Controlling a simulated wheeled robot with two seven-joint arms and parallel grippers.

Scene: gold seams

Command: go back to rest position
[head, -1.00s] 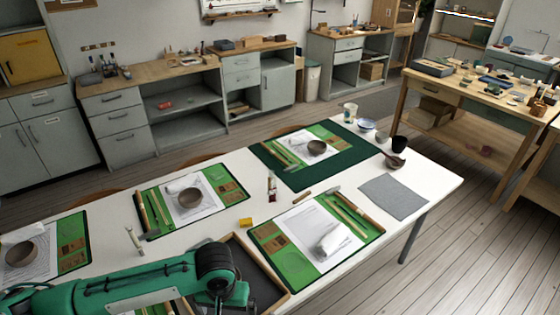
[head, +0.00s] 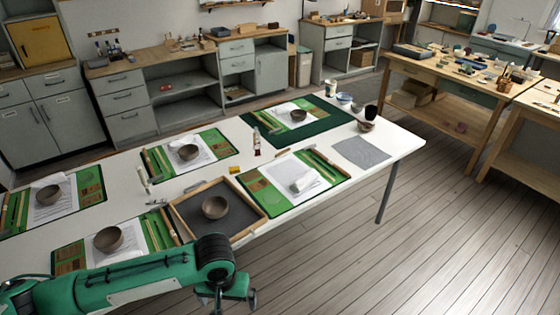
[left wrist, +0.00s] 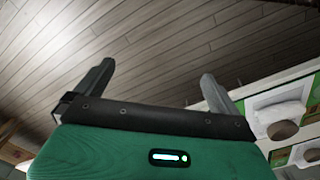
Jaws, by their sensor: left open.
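My left arm comes in from the lower left in the head view, and its gripper (head: 228,298) hangs in front of the table's near edge, over the floor. In the left wrist view the gripper (left wrist: 155,75) has its two fingers spread apart with nothing between them, only wooden floor behind. My right gripper is in neither view.
On the white table (head: 405,142), a dark wooden tray (head: 245,222) holds a brown bowl (head: 215,207). Green mats (head: 330,173) with bowls, papers and tools lie around it. A grey cloth (head: 360,151) lies at the right. The floor (head: 430,240) at right is clear.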

